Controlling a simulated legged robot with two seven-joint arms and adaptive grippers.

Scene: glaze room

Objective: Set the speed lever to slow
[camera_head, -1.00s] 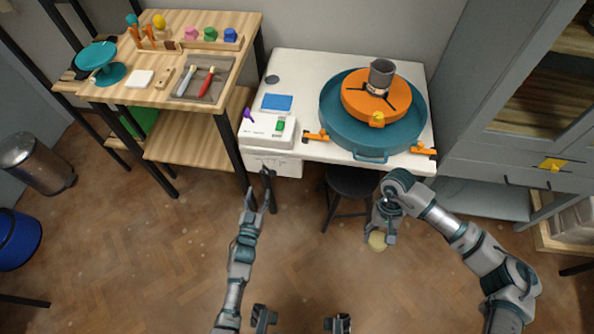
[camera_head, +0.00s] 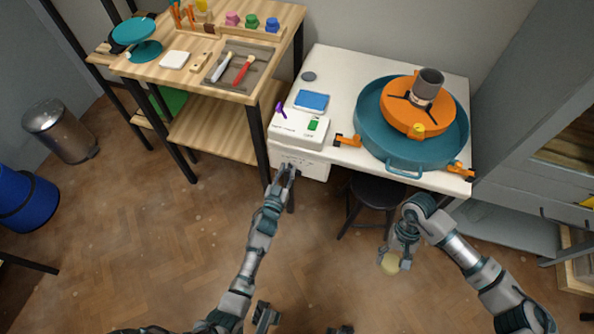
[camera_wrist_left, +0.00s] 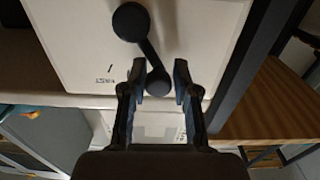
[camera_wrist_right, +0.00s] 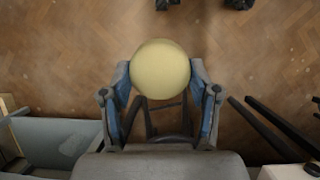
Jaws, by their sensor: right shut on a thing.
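The black speed lever (camera_wrist_left: 147,55) is on the pale front panel (camera_wrist_left: 85,35) of the wheel's white table. It has a round hub and a slanting arm ending in a round knob (camera_wrist_left: 158,83). My left gripper (camera_wrist_left: 160,75) is open, with the knob between its fingers; contact is not clear. In the head view my left gripper (camera_head: 286,170) is at the panel and largely hides the lever. Small lettering beside the lever is hard to read. My right gripper (camera_wrist_right: 160,80) is shut on a round pale yellow thing (camera_wrist_right: 160,72), held low over the floor (camera_head: 390,263).
The teal wheel basin (camera_head: 410,160) with an orange disc and a grey cup stands on the white table (camera_head: 340,70). A black stool (camera_head: 378,190) is below it. A wooden shelf (camera_head: 215,135) with tools stands left. Floor in front is mostly open.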

